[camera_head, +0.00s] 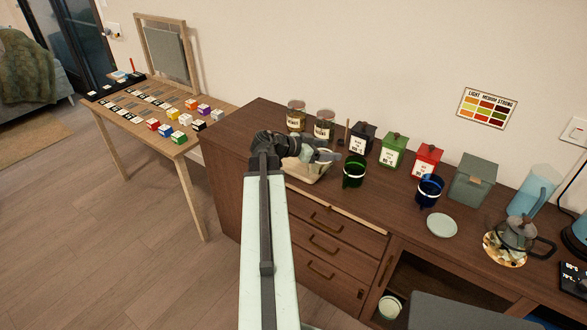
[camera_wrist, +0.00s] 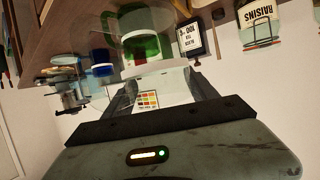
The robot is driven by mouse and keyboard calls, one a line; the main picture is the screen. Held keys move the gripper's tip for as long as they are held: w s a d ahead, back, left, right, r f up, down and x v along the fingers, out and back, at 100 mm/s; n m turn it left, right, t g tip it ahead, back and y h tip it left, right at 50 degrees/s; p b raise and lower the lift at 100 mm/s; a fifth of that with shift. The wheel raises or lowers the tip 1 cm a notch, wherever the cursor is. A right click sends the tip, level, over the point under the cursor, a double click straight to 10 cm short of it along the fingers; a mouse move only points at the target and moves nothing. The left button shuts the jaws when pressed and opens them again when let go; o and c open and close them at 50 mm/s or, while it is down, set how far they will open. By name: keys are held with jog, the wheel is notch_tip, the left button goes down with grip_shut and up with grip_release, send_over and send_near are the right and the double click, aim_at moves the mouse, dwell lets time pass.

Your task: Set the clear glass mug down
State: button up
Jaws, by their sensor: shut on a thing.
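My gripper (camera_head: 322,155) is over the left part of the brown sideboard (camera_head: 262,118), at the end of my outstretched arm. It is shut on the clear glass mug (camera_head: 318,172), which shows faintly below the jaws. In the wrist view my gripper (camera_wrist: 158,92) has a finger on each side, and the clear glass mug (camera_wrist: 120,68) fills the space at the tips. A green mug (camera_wrist: 140,22) shows through or behind it. I cannot tell whether the clear mug's base touches the sideboard top.
The green mug (camera_head: 354,171) stands close right of my gripper. Glass jars (camera_head: 297,117) and black, green (camera_head: 393,151) and red (camera_head: 427,160) canisters line the back. A blue mug (camera_head: 430,190), pale saucer (camera_head: 442,225) and teapot (camera_head: 517,235) stand further right.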

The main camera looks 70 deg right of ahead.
jog(key=w+a+f+n+t+h+b, duration=0.1)
jog(key=w+a+f, duration=0.15)
jog(key=w, duration=0.65)
jog(key=w+d+f+b, duration=0.1)
jog(key=w+d+b, duration=0.1)
jog(key=d, duration=0.3)
jog(key=w+d+f+b, duration=0.1)
jog(key=d+f+b, duration=0.1)
jog(key=d, duration=0.3)
jog(key=w+d+f+b, duration=0.2)
jog(key=d, duration=0.3)
jog(key=shift+w+d+f, duration=0.2)
jog(key=shift+w+d, duration=0.1)
jog(key=shift+r+p, duration=0.25)
jog(key=shift+p, duration=0.05)
jog(key=shift+f, duration=0.15)
jog(key=o, duration=1.7)
